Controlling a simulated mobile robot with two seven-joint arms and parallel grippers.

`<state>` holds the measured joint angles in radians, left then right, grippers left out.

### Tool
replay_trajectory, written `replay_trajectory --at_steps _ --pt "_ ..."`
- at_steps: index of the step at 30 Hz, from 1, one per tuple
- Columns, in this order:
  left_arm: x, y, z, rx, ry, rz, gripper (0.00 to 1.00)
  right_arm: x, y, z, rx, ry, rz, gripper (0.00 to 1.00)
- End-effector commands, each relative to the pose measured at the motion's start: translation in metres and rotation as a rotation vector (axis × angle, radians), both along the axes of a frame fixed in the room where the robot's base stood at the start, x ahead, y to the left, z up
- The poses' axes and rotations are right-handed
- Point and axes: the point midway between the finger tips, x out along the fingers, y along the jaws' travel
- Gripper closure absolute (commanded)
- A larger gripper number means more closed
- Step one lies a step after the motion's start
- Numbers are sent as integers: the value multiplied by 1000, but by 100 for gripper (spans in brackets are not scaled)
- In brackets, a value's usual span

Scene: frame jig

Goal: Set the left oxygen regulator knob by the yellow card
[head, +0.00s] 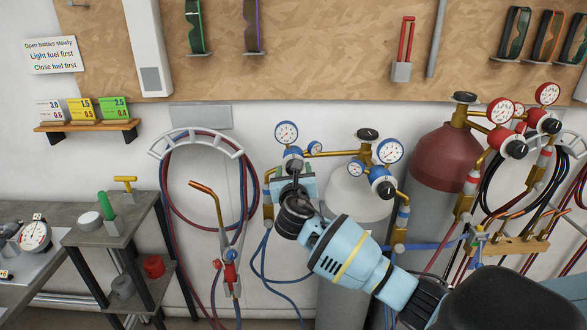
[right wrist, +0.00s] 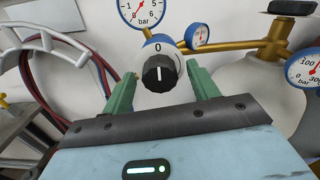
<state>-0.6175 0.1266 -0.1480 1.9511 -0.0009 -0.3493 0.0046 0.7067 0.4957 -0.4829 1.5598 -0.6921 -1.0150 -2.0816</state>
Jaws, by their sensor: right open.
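The left oxygen regulator has a blue-rimmed gauge (head: 286,133) and, below it, a black knob (right wrist: 159,73). In the right wrist view the knob's white mark points up, toward the 0 on the white collar. The gauge (right wrist: 143,10) is cut off at the top of that view, so I cannot read its setting surely. My right gripper (right wrist: 160,84) is open, its two green fingers on either side of the knob, with gaps visible. In the head view the right gripper (head: 294,182) hides most of the knob. The yellow card (head: 83,109) reads 1.5 over 0.5. My left gripper is out of view.
A white card (head: 50,110) and a green card (head: 114,107) share the shelf (head: 90,128). A second oxygen regulator (head: 390,151) sits close at right, beyond it a red cylinder (head: 446,155). A hose hanger (head: 195,142) with a torch is at left.

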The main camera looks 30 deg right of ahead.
Motion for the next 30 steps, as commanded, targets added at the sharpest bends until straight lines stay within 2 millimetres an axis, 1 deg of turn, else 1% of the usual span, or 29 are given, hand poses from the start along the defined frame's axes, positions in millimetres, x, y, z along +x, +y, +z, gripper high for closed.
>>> replay_trajectory --at_steps 3,7,17,20,27,28,30 --pt "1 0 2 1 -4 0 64 9 -5 1 1 -2 0 41" --pt "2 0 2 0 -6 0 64 15 -9 1 2 -1 1 41" --pt "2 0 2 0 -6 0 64 17 -10 0 2 -1 2 41" --pt "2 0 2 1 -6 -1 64 17 -10 0 2 -1 2 51" --pt "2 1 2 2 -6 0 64 17 -10 0 2 -1 2 82" --pt "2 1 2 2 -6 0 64 17 -10 0 2 -1 2 85" --pt "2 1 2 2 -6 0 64 17 -10 0 2 -1 2 85"
